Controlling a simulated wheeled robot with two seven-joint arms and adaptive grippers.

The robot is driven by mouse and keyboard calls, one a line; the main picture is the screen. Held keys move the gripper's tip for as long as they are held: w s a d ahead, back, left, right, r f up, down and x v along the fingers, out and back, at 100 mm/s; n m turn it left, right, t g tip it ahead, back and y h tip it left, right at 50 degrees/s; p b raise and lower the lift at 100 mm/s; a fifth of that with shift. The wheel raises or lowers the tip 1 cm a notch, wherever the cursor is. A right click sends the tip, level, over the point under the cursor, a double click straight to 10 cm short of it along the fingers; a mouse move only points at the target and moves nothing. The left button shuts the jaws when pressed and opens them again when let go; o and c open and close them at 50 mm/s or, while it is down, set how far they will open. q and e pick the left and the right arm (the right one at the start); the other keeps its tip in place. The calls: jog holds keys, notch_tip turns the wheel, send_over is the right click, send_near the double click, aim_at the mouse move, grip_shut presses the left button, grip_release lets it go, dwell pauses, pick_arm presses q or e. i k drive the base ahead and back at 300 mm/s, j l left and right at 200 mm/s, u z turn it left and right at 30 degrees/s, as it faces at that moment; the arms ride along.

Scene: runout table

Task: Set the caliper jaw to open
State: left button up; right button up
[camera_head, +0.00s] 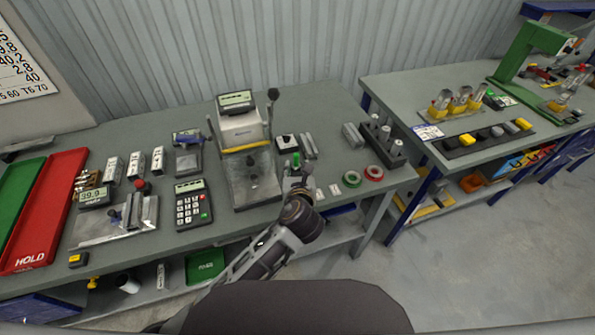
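I cannot single out the caliper jaw with certainty. A gauge with a small lit display (95,197) stands on a metal plate (143,215) at the left of the near bench, with a dark blue part and a red knob by it. Whether any jaw there is open or shut is too small to tell. My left gripper (297,172) is over the bench's front right part, right of the grey press-like stand (243,135) and far right of the gauge. A small green-topped item (296,158) shows at its fingertips; I cannot tell whether it is gripped. My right gripper is out of view.
A red HOLD tray (45,212) and a green tray (18,192) lie far left. A keypad unit (192,205) sits left of the stand. Green and red rings (373,173) lie right of my gripper. A second bench (450,85) stands right, across a gap.

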aim_at(117, 218)
jog(key=u, duration=1.7)
